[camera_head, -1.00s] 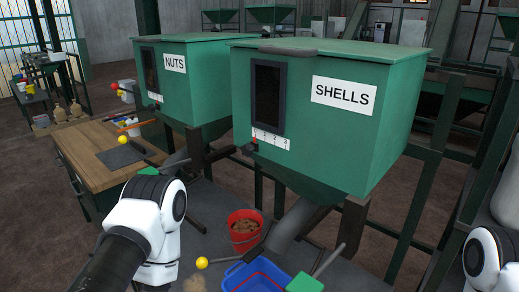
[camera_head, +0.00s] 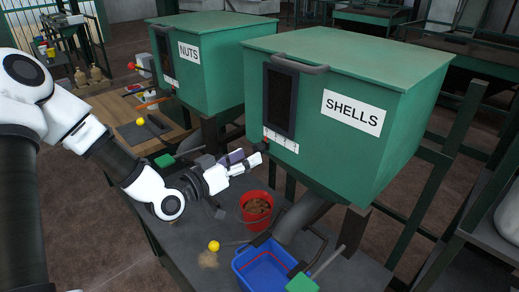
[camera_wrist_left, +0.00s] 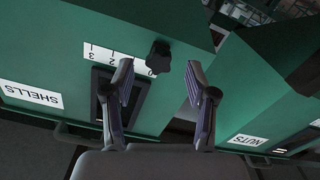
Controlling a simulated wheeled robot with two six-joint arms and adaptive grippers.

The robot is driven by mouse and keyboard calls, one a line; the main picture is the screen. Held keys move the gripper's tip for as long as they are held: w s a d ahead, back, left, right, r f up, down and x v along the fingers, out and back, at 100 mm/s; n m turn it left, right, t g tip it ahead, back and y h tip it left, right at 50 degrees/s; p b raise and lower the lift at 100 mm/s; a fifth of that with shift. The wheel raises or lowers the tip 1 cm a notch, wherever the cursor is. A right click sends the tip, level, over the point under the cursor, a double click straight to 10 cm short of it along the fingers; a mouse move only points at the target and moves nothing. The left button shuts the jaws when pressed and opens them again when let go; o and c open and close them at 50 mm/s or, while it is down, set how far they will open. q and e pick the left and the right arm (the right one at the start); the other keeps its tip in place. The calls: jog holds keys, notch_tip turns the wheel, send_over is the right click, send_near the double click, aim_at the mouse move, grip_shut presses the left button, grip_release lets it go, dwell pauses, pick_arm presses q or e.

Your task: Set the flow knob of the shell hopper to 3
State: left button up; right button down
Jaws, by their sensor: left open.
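The shell hopper (camera_head: 340,110) is a green box labelled SHELLS, with a dark window and a white number scale (camera_head: 281,140) on its front. In the left wrist view the scale (camera_wrist_left: 104,53) appears upside down, with 3, 2, 1 and 0 readable. The dark lobed flow knob (camera_wrist_left: 160,56) sits by the 0 end. My left gripper (camera_head: 256,157) is open in front of the hopper's lower left corner. In the wrist view its fingertips (camera_wrist_left: 160,72) appear on either side of the knob; contact cannot be told. My right gripper is out of view.
The NUTS hopper (camera_head: 222,65) stands to the left. Below are a red bucket (camera_head: 256,224) with brown contents, a blue crate (camera_head: 250,278) and a yellow ball-ended handle (camera_head: 214,246). A wooden bench (camera_head: 120,108) is at left.

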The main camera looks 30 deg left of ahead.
aim_at(256, 151)
pick_arm(q)
jog(key=x, duration=0.4)
jog(key=shift+w+d+p, duration=0.15)
jog(key=shift+w+p, duration=0.15)
jog(key=shift+p, duration=0.1)
grip_shut()
